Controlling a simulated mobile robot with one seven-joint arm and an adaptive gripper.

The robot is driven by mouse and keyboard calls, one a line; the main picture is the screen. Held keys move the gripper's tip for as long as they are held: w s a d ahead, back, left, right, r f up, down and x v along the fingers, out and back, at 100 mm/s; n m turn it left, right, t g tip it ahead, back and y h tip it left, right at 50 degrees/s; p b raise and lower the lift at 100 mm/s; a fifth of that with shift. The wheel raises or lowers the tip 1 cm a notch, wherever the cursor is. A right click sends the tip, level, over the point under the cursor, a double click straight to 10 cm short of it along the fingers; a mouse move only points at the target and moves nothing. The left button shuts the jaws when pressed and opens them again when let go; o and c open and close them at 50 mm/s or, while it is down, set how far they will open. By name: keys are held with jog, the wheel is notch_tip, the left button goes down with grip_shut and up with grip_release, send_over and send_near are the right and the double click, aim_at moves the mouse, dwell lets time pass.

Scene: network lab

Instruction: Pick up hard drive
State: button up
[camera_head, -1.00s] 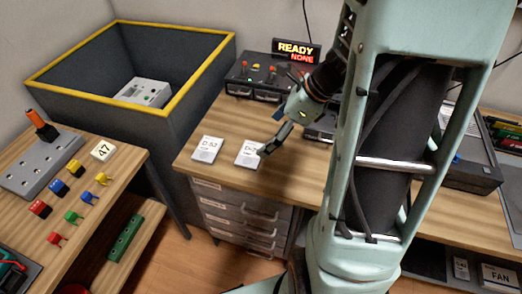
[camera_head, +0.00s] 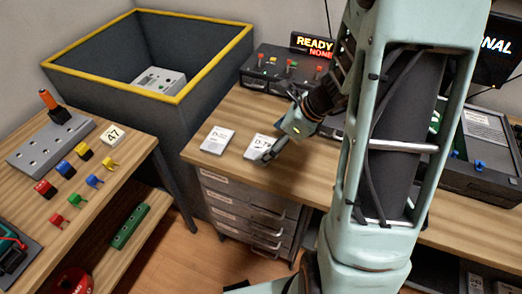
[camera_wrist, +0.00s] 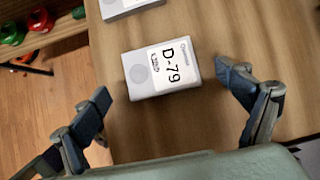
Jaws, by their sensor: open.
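A white hard drive labelled D-79 (camera_wrist: 160,68) lies flat on the wooden bench, between my gripper's two spread fingers in the wrist view. There is a gap on each side and neither finger touches it in that view. My gripper (camera_head: 268,150) is open and empty. In the head view its fingers partly cover the D-79 drive (camera_head: 256,142). A second white hard drive (camera_head: 217,140) lies to its left, and its edge shows at the top of the wrist view (camera_wrist: 130,4). Its label is too small to read surely.
A dark bin with a yellow rim (camera_head: 193,25) stands behind left, holding a grey device (camera_head: 160,80). A switch box (camera_head: 280,68) and READY/NONE sign (camera_head: 313,44) are at the back. A left bench (camera_head: 110,190) carries coloured connectors. My arm hides part of the bench.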

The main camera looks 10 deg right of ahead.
aim_at(261, 149)
jog(key=shift+x, duration=1.15)
jog(key=c, duration=1.5)
jog(key=shift+c, duration=0.2)
